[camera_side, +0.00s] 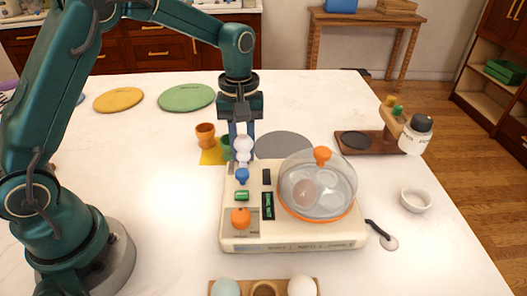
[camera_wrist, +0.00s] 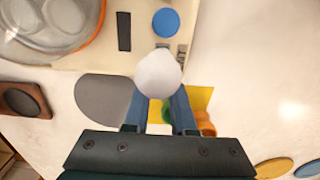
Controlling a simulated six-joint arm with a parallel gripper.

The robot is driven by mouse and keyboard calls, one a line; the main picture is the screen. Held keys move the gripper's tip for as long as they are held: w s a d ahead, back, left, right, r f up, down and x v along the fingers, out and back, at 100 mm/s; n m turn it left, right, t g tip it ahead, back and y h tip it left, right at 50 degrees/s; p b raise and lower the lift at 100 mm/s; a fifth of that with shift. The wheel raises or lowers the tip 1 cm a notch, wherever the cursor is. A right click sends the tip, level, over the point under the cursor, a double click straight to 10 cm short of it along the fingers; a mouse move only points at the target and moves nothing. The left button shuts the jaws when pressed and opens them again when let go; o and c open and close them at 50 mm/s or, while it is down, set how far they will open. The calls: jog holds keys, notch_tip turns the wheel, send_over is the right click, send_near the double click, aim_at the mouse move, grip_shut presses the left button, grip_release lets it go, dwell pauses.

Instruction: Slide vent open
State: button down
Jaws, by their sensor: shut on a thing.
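A cream appliance (camera_side: 295,237) with a clear domed lid (camera_side: 325,175) stands on the white table. My gripper (camera_side: 242,150) is over its back left corner, pointing down. Its blue fingers are shut on a white rounded thing (camera_side: 243,142), which also shows between the fingers in the wrist view (camera_wrist: 160,73). It hides the fingertips there. A blue round knob (camera_side: 242,176) is just in front of the gripper. A dark slot (camera_side: 267,177) lies to the knob's right. I cannot tell which part is the vent or how it is set.
An orange knob (camera_side: 240,217) and a dark display (camera_side: 268,206) are on the appliance's front left. An egg tray (camera_side: 244,290) lies in front.

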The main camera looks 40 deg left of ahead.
aim_at(243, 153)
jog(key=c, duration=0.7)
grip_release()
jog(key=shift+w+a, duration=0.1)
jog(key=shift+a, duration=0.05)
jog(key=shift+r, duration=0.1)
jog(key=shift+r, duration=2.5)
